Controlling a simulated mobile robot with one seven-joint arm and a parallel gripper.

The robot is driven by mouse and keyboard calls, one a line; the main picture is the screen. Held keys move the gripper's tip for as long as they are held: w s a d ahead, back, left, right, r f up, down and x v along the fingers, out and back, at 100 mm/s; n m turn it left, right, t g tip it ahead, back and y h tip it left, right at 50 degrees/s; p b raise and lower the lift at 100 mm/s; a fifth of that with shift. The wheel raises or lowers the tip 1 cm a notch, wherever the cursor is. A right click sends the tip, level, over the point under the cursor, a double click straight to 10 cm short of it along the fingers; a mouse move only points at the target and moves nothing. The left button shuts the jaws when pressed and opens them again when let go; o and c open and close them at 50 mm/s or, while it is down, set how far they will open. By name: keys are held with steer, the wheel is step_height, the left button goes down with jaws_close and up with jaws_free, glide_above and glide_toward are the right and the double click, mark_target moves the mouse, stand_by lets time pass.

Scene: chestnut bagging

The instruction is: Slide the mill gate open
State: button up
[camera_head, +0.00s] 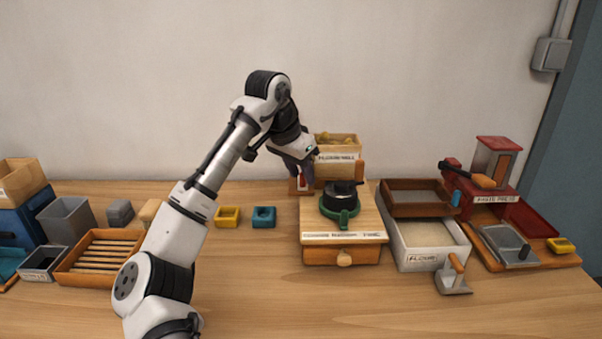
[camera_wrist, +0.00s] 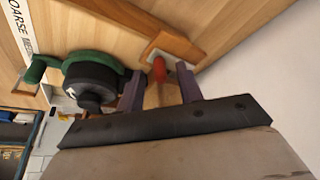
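The mill is a wooden box (camera_head: 314,251) with a black and green crank (camera_head: 341,205) on top and a hopper (camera_head: 338,157) behind. A small red handle (camera_head: 302,180) on a pale plate is at the mill's back left; I take it for the gate. In the wrist view the red handle (camera_wrist: 159,69) stands between the two purple fingers of my gripper (camera_wrist: 160,88). The fingers are apart, with a visible gap on both sides of the handle. In the head view my gripper (camera_head: 301,172) is just above and around the handle, partly hidden by my wrist.
The crank (camera_wrist: 91,76) with its green base lies close beside one finger in the wrist view. A white flour tray (camera_head: 403,255) with a brown sieve (camera_head: 389,209) stands right of the mill. Yellow (camera_head: 227,216) and teal (camera_head: 264,217) blocks sit to the left.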

steer(key=shift+w+d+f, duration=0.1)
steer(key=shift+f, duration=0.3)
steer(key=shift+c, duration=0.2)
jaws_close()
steer(key=shift+a+r+p, duration=0.15)
steer(key=shift+a+p, duration=0.25)
steer(key=shift+a, duration=0.05)
steer(key=shift+a+p, duration=0.35)
steer(key=shift+a, duration=0.65)
